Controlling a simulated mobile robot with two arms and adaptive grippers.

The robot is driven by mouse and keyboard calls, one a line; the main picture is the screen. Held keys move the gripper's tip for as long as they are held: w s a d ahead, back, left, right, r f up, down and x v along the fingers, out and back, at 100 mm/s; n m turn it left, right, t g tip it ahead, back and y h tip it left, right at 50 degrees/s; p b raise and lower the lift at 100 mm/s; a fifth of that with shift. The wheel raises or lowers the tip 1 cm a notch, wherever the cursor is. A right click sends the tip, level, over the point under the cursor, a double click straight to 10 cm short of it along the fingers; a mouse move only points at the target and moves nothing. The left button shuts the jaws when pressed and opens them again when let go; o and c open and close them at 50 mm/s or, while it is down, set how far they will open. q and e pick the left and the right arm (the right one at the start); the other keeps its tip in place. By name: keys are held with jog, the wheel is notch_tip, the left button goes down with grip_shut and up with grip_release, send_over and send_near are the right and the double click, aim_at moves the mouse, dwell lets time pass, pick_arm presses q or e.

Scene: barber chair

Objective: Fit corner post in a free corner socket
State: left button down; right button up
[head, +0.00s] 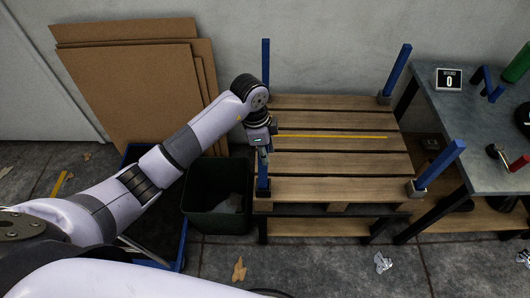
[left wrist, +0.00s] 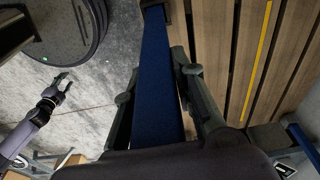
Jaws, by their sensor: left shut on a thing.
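The blue corner post (head: 263,172) is in my left gripper (head: 264,150), at the front-left corner of the wooden pallet (head: 340,162). It looks upright. In the left wrist view the post (left wrist: 156,85) lies between the two fingers, its far end at a dark socket (left wrist: 152,5) beside the slats; I cannot tell how deep it sits. Other blue posts stand at the back left (head: 265,62), back right (head: 397,68) and front right (head: 440,163), the right ones in grey sockets. My right gripper (left wrist: 62,82) is open and empty over the floor in the left wrist view.
A yellow strip (head: 330,136) lies across the slats. A dark bin (head: 215,222) stands left of the pallet. A workbench (head: 455,118) with a display (head: 448,80) and tools stands at the right. Brown boards (head: 140,90) lean on the back wall.

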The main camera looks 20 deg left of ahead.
pick_arm(q)
jog(key=shift+f, duration=0.65)
jog(key=c, duration=1.8)
grip_release()
jog(key=shift+f, duration=0.1)
jog(key=o, duration=0.5)
jog(key=r, duration=0.4)
jog(key=a+r+b, duration=0.1)
jog(key=r, duration=0.7)
jog(key=shift+s+a+r, duration=0.15)
jog(key=shift+s+a, duration=0.05)
jog(key=shift+a, duration=0.2)
